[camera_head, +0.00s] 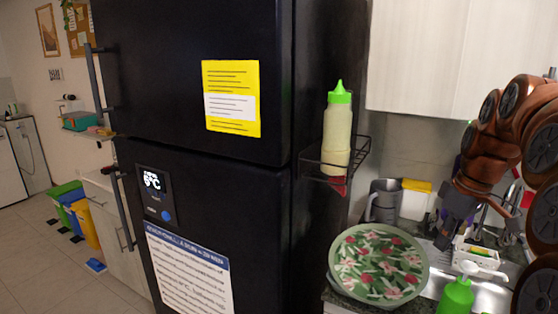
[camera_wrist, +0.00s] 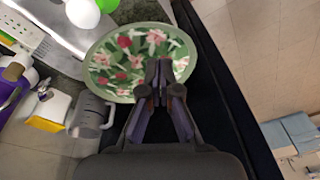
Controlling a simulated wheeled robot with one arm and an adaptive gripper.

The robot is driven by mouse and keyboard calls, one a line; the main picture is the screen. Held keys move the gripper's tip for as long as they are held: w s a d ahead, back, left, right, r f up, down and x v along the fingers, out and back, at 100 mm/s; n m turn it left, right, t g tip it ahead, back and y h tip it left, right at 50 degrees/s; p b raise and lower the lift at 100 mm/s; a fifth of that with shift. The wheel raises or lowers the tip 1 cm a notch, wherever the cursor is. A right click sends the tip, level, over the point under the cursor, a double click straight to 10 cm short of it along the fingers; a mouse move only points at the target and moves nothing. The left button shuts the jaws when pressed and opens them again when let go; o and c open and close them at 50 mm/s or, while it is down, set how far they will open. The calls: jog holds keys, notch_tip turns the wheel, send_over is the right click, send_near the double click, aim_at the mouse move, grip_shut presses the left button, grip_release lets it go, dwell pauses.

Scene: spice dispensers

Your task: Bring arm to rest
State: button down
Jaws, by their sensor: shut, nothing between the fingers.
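My gripper (camera_head: 447,232) hangs at the right of the head view, below my brown arm, above the counter and beside the sink. In the wrist view my gripper (camera_wrist: 160,92) has its fingers together with nothing between them. The green floral plate (camera_head: 350,262) lies near the counter's left edge; in the wrist view the plate (camera_wrist: 105,62) appears behind the fingertips. I cannot tell the exact gap between fingers and plate.
A black fridge (camera_head: 200,60) fills the middle. A wire side rack (camera_head: 312,165) holds a green-capped bottle (camera_head: 338,130). A grey jug (camera_head: 383,200), a yellow-and-white box (camera_head: 415,199), a green bottle (camera_head: 456,296) and a white sink caddy (camera_head: 478,256) crowd the counter.

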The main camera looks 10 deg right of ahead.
jog(key=s+a+f, duration=0.3)
jog(key=a, duration=0.7)
jog(key=s+a+f+m+g, duration=0.1)
jog(key=s+a+f, duration=0.3)
jog(key=s, duration=0.3)
jog(key=s+a+f+m+g, duration=0.1)
jog(key=s+a+f, duration=0.3)
jog(key=s, duration=0.2)
jog(key=s+a+f+m+g+h, duration=0.1)
jog(key=s+a+f+m, duration=0.1)
jog(key=s+a+f, duration=0.2)
jog(key=s+a, duration=0.1)
jog(key=s, duration=0.2)
jog(key=shift+s+f, duration=0.35)
jog(key=shift+f, duration=0.05)
jog(key=shift+d, duration=0.15)
